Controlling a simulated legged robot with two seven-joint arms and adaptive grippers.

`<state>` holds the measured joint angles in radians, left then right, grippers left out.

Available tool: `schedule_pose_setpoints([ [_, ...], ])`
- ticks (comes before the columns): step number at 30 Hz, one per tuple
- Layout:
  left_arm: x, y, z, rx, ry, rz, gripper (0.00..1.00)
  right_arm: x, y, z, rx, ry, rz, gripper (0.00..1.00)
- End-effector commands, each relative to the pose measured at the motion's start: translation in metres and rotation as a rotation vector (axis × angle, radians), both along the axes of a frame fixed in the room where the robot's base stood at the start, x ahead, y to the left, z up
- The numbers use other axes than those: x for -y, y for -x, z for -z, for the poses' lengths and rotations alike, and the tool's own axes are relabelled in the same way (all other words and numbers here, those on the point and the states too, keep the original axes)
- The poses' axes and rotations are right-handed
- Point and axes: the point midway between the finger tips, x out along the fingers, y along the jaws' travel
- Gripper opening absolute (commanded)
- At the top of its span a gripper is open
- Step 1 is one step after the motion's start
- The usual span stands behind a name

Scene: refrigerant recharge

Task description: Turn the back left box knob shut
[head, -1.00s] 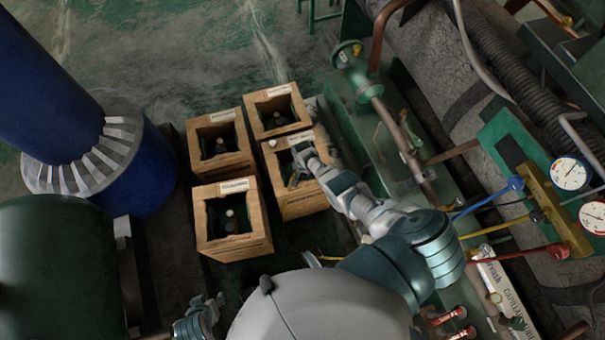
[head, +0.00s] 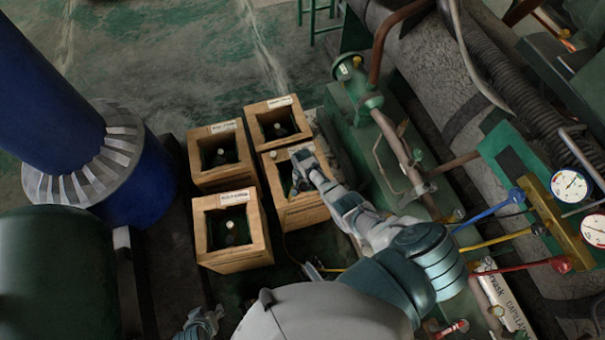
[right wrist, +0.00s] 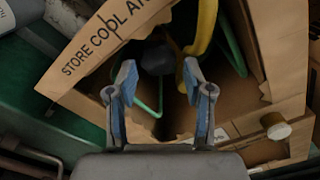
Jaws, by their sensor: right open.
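My right gripper (head: 298,183) is over the opening of the front right box (head: 305,214), not at the back left box. In the right wrist view the right gripper (right wrist: 157,80) is open, its blue-padded fingers apart. A dark rounded part (right wrist: 155,60) shows beyond and between them; I cannot tell whether they touch it. My left gripper (head: 200,324) is low at the bottom edge, its fingers unclear.
The back right box (head: 284,143) and front left box (head: 237,258) stand close by. A blue column (head: 45,80) and green tank (head: 55,270) are left. A yellow hose (right wrist: 205,28) runs in the wrist view.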

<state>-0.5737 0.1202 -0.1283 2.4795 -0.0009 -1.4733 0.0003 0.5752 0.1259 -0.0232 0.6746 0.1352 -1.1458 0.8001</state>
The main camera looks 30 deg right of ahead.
Motion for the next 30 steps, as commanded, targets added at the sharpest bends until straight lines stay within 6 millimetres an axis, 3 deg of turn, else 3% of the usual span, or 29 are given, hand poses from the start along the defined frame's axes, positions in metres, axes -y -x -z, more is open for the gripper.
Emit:
schedule_pose_setpoints([
  [15, 0.0, 0.0, 0.0, -0.002, 0.0, -0.001, 0.57, 0.001, -0.001, -0.086, 0.004, 0.0, 0.0, 0.51],
  [20, 0.0, 0.0, 0.0, -0.002, 0.0, -0.001, 0.57, 0.001, -0.001, -0.096, 0.003, 0.001, 0.001, 0.51],
  [30, 0.0, 0.0, 0.001, -0.003, 0.0, -0.001, 0.57, 0.001, -0.001, -0.097, 0.002, 0.001, 0.001, 0.51],
])
